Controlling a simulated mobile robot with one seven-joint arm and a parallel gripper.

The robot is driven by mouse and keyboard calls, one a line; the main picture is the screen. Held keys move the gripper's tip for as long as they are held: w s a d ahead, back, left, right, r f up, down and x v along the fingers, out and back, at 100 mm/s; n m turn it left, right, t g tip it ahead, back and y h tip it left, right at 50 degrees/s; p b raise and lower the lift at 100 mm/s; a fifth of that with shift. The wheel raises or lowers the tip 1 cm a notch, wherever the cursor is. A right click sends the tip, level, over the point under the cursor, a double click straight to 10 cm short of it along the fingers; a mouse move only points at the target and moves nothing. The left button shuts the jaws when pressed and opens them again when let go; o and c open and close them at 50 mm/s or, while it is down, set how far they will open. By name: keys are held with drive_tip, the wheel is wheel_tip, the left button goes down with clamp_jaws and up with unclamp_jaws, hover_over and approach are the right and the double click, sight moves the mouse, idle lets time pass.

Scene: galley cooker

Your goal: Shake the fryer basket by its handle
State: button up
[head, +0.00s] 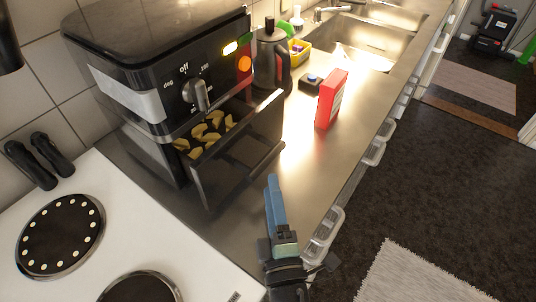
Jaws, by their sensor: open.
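The black air fryer (160,65) stands on the steel counter at the upper left, a round dial on its front. Its dark basket (245,140) is pulled out toward the lower right, with several pale potato wedges (208,132) inside. A long bar, which looks like the basket's handle (246,174), runs along its front. My gripper (274,190) is below and right of the basket front, apart from it. Its blue finger points up the picture over the counter. It holds nothing that I can see; one finger hides the other.
A white hob (150,230) with dark plates lies at the lower left. A red box (331,98) stands on the counter right of the basket. A dark kettle-like jug (271,58), a small black item (311,83) and a sink (362,40) are behind. Open floor lies right.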

sight(266, 157)
drive_tip(key=w, duration=0.5)
drive_tip(key=w+a+r+p, duration=0.1)
drive_tip(key=w, duration=0.1)
drive_tip(key=shift+w, duration=0.3)
clamp_jaws()
idle(1.1)
